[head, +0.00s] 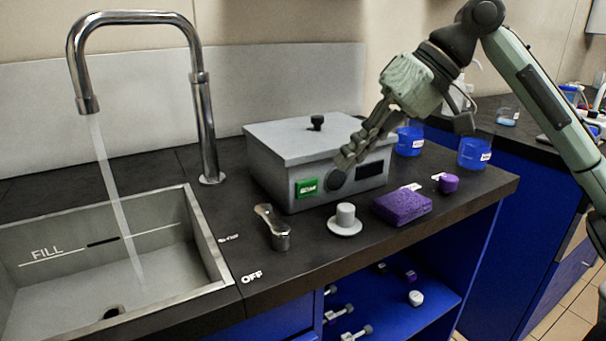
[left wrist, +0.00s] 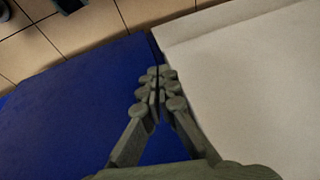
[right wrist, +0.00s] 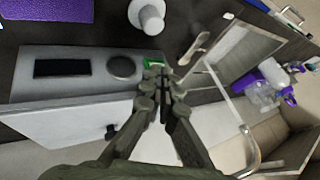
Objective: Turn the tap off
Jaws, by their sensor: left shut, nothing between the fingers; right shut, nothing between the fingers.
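The tap is a chrome gooseneck faucet (head: 205,120) with a stream of water (head: 115,185) falling into the steel sink (head: 205,235). The lever also shows in the right wrist view (right wrist: 194,48). My right gripper (head: 343,162) is shut and empty, above the front of the grey box. My left gripper (left wrist: 160,78) is shut and empty, seen only in its wrist view, over a blue surface.
A grey lidded box (head: 290,155) with a green button (head: 307,187) stands behind the lever.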

